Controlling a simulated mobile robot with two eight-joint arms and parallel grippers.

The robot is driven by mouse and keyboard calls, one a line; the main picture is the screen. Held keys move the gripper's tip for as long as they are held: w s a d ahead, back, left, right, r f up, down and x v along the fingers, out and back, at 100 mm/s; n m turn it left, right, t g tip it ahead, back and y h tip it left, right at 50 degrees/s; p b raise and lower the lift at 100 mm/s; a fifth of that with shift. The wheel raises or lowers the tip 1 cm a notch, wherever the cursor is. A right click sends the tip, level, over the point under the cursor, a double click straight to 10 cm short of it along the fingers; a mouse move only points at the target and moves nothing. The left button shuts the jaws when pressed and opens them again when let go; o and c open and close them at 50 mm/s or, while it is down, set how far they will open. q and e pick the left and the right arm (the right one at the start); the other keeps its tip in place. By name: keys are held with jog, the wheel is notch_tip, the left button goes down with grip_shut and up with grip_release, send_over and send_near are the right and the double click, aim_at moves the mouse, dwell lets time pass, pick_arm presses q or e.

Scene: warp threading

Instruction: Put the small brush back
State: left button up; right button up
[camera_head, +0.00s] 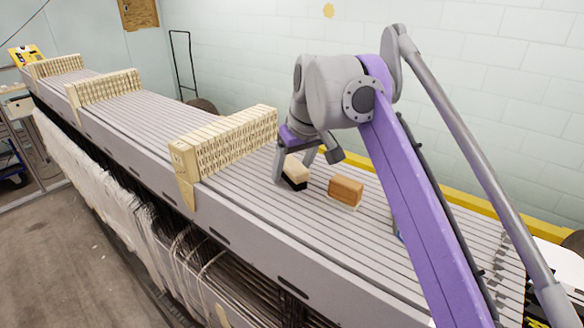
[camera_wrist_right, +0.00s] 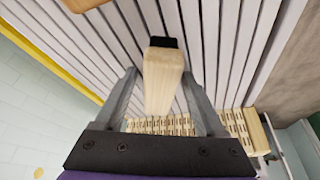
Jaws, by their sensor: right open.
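A pale wooden brush with black bristles (camera_head: 296,174) stands on the slatted grey top of the machine. A second brush, orange-brown wood with pale bristles (camera_head: 345,191), stands a little to its right. My right gripper (camera_head: 293,168) is open over the pale brush. In the right wrist view the pale brush (camera_wrist_right: 163,80) lies between the two open fingers, with a gap visible on the side of the right finger. I cannot tell if either finger touches it. My left gripper is not in view.
A cream slotted comb block (camera_head: 225,142) stands just left of my right gripper, with two more farther back. The slatted top (camera_head: 300,235) is clear in front of the brushes. A yellow strip (camera_head: 475,202) and the wall lie behind.

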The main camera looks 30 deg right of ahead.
jog(key=p+v, duration=0.2)
jog(key=v, duration=0.9)
jog(key=shift+r, duration=0.45)
jog(key=shift+s+r+p, duration=0.1)
jog(key=shift+r+p, duration=0.1)
jog(key=shift+p, duration=0.1)
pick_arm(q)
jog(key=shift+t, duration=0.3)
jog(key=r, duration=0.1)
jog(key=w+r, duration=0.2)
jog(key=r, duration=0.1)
pick_arm(e)
jog(key=shift+s, duration=0.1)
